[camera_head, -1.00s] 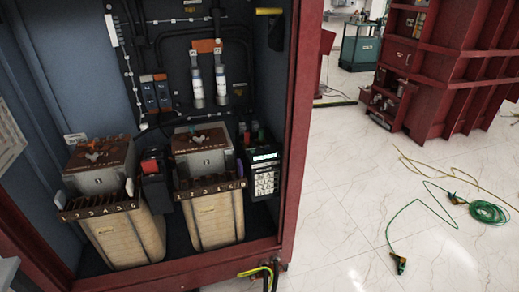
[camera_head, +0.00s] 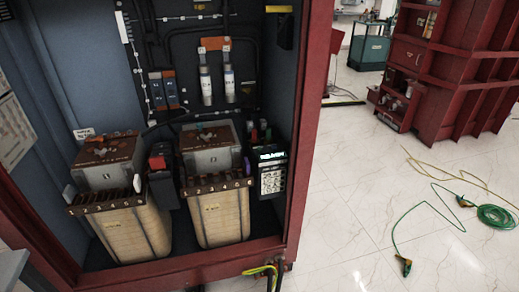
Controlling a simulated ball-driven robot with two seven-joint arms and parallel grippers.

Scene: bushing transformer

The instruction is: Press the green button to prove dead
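A dark handheld-size unit (camera_head: 271,178) with a lit display and a pale keypad stands inside the open cabinet, at the right of the two transformer blocks. A small green part (camera_head: 268,134) and a red part (camera_head: 254,136) show just above and behind it. They are too small to tell whether either is a button. A dark box with a red top (camera_head: 157,163) sits between the two blocks. Neither of my grippers shows in this view.
Two beige transformer blocks (camera_head: 221,218) (camera_head: 133,232) fill the cabinet floor. The cabinet's red frame (camera_head: 312,130) bounds the opening at right. Green cable (camera_head: 496,217) lies on the tiled floor at right. A teal cart (camera_head: 369,47) and a red cabinet (camera_head: 469,75) stand behind.

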